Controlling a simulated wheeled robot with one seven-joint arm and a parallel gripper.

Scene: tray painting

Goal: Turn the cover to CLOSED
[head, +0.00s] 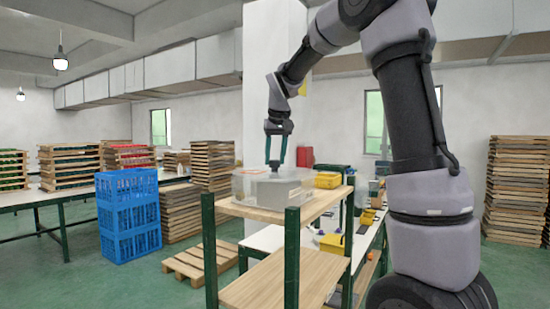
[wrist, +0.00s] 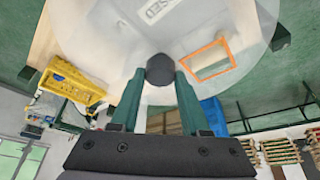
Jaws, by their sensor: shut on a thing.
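A round, see-through cover (head: 248,180) sits on a pale housing on the wooden top of a green-legged rack. In the wrist view the cover (wrist: 105,45) fills the upper middle, with a dark round knob (wrist: 161,68) at its centre. An orange-edged, four-sided opening (wrist: 212,60) shows right of the knob. Dark lettering ending in "SED" (wrist: 158,10) shows at the top edge; the rest is cut off. My gripper (head: 275,162) points down over the cover. Its green fingers are shut on the knob, one on each side, also in the wrist view (wrist: 161,80).
A red box (head: 305,156) is behind. Blue crates (head: 128,215) and a pallet (head: 200,262) are on the floor at left. Stacked wooden trays (head: 516,190) stand at right.

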